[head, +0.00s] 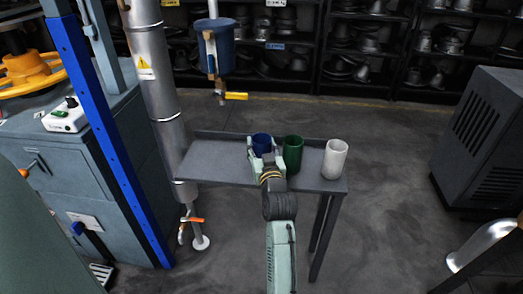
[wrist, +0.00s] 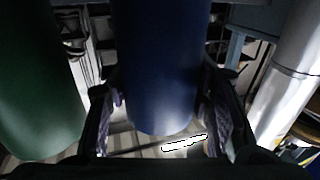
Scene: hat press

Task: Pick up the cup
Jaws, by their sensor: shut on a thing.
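A dark blue cup (head: 262,140) is at the small grey table, leftmost of three cups. My gripper (head: 264,158) reaches in from the front, its fingers on either side of the blue cup. In the wrist view the blue cup (wrist: 160,70) fills the space between the two fingers (wrist: 162,115), and the gripper is shut on it. I cannot tell whether its base touches the table. A green cup (head: 293,155) stands close to its right, and it also shows at the left of the wrist view (wrist: 38,90). A white cup (head: 335,160) stands farther right.
The grey table (head: 212,165) is bare on its left and has a raised back edge. A metal pipe (head: 158,100) and blue post (head: 95,120) stand to the left. A dark cabinet (head: 485,135) stands at right. Shelves (head: 360,45) line the back.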

